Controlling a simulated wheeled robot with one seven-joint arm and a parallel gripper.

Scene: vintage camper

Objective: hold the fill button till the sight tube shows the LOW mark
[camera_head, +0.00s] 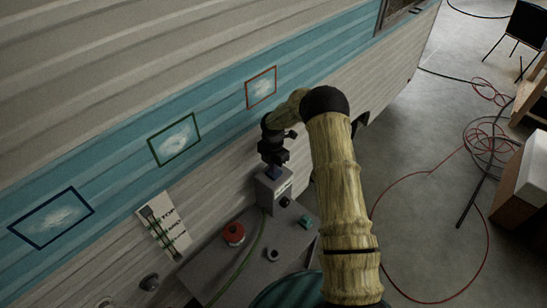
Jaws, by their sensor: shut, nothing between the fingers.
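My gripper (273,168) is shut and points down at the top of a small grey box (268,194). A bit of blue shows right under the fingertips; it may be the fill button, but the fingers hide most of it. I cannot tell whether they touch or press it. The box has a small pale label and stands at the back of a grey bench top (243,272). I cannot make out a sight tube or a LOW mark for sure.
A red round button (234,234), a green button (306,221) and a grey ring (273,254) are on the bench top, with a green line across it. A white card (164,228) with a dark rod is on the camper wall (90,100). Red hose (487,135) lies on the floor.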

